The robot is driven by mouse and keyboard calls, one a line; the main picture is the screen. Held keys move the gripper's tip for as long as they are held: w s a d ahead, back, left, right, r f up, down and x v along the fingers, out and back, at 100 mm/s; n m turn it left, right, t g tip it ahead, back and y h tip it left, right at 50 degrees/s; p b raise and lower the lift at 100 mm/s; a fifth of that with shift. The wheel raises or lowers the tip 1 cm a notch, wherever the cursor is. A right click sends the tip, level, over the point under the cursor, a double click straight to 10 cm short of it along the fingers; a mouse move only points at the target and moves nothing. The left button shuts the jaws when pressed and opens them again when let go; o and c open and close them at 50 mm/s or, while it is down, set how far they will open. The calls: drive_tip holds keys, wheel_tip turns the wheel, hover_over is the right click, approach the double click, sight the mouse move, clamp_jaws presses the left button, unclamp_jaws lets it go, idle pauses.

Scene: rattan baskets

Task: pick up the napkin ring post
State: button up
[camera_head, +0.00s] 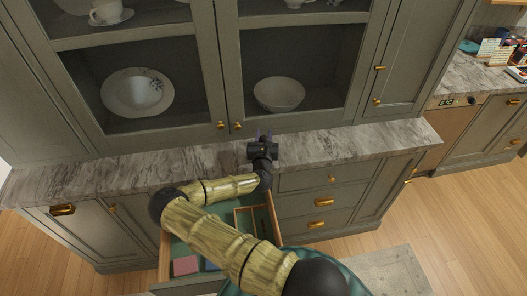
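My gripper (264,134) is over the marble counter, near its back edge below the glass cabinet doors. Its dark body faces away from me, and its small fingers point toward the cabinet. The fingers are too small and dim to tell whether they are open or shut, or whether anything is between them. I cannot make out a napkin ring post; it may be hidden by my gripper or arm.
The marble counter (110,172) is otherwise bare. An open drawer (166,247) below my arm holds a pink item (185,265) and wooden dividers. A plate (138,92) and a bowl (279,94) sit behind the cabinet doors. A rug (385,270) lies at lower right.

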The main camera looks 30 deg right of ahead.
clamp_jaws()
idle(1.1)
